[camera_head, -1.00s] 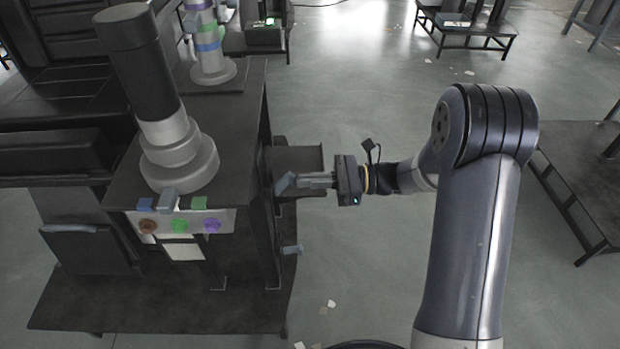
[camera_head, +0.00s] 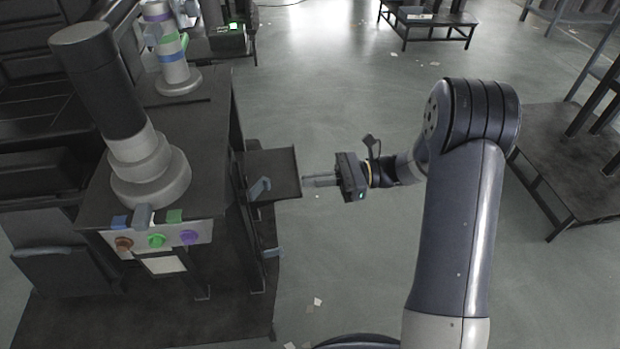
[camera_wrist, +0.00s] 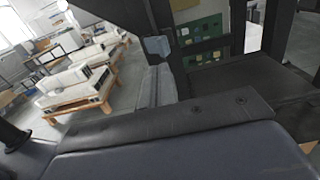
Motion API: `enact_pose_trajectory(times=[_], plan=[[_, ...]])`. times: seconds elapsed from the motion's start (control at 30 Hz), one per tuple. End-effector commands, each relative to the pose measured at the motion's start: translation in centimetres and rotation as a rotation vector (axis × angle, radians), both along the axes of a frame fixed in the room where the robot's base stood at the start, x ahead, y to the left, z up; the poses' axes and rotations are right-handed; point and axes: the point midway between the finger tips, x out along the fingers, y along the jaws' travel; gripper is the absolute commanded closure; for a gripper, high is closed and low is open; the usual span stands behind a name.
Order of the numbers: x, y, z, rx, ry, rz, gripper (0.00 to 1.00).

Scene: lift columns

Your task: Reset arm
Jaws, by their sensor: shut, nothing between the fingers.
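My arm reaches in from the right in the head view, with my gripper (camera_head: 306,182) pointing left. Its fingers are together with nothing between them. The fingertips are close to the dark side shelf (camera_head: 283,185) of the machine but look apart from its grey-blue handle (camera_head: 259,189). In the wrist view my gripper's fingers (camera_wrist: 158,88) show as grey pads near the middle, close to a small blue-grey block (camera_wrist: 157,46), probably a handle.
The dark machine (camera_head: 215,130) with a lift column (camera_head: 150,175) and coloured buttons (camera_head: 157,240) stands at the left. A second handle (camera_head: 271,253) sticks out lower. A dark platform (camera_head: 560,150) is at the right. The floor (camera_head: 330,100) between is mostly clear.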

Motion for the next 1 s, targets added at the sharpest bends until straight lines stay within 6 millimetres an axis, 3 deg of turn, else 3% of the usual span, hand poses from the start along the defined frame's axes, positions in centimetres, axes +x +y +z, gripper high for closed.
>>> enact_pose_trajectory(times=[0.27, 0.73, 1.0], plan=[[-0.1, 0.4, -0.1, 0.0, 0.0, 0.001, 1.0], [-1.6, 6.3, -0.1, 0.0, 0.001, 0.003, 1.0], [-1.6, 6.5, 0.0, 0.0, 0.001, 0.001, 1.0]])
